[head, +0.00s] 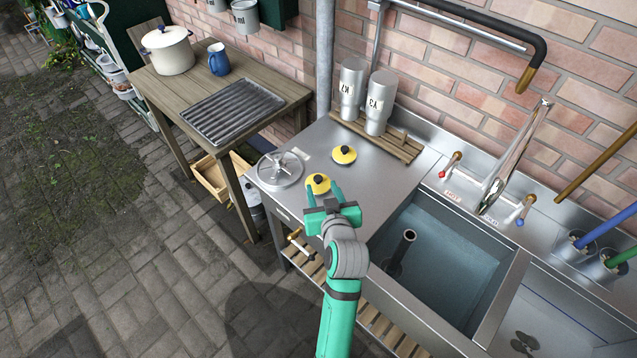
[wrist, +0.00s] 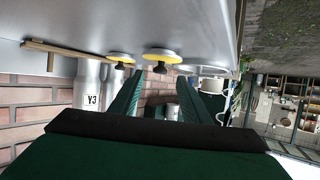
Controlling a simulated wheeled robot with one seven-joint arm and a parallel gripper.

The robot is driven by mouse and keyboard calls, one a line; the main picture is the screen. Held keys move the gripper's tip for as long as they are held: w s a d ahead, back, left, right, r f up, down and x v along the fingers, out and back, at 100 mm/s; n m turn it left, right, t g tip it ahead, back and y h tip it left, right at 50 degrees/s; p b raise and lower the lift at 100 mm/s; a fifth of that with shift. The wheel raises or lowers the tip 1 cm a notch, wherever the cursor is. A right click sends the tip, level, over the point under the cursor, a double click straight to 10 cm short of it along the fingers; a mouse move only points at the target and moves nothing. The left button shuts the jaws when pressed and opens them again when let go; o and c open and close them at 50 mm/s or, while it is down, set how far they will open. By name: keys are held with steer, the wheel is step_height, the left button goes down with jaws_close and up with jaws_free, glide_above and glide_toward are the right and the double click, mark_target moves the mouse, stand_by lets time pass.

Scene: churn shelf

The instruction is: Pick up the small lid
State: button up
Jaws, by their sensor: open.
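Two round yellow lids with black knobs lie on the steel worktop. The nearer yellow lid (head: 318,183) is just beyond my gripper (head: 324,192); the farther yellow lid (head: 343,155) lies up and right of it, by the wooden rack. A larger steel lid (head: 280,171) with a spoked handle lies to their left. In the wrist view, which is upside down, the nearer lid (wrist: 166,58) shows between the open fingers of my gripper (wrist: 160,76), and the farther lid (wrist: 121,57) is left of it. The fingers are empty and apart from the lids.
Two steel canisters (head: 365,95) stand on a wooden rack (head: 400,146) at the brick wall. A water-filled sink (head: 455,260) with a dark upright pipe (head: 400,250) lies to the right. A wooden table (head: 200,85) with a white pot (head: 168,50) stands left.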

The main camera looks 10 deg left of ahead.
mark_target(318, 178)
steer(key=shift+x, duration=3.65)
steer(key=shift+r, duration=0.2)
jaws_close()
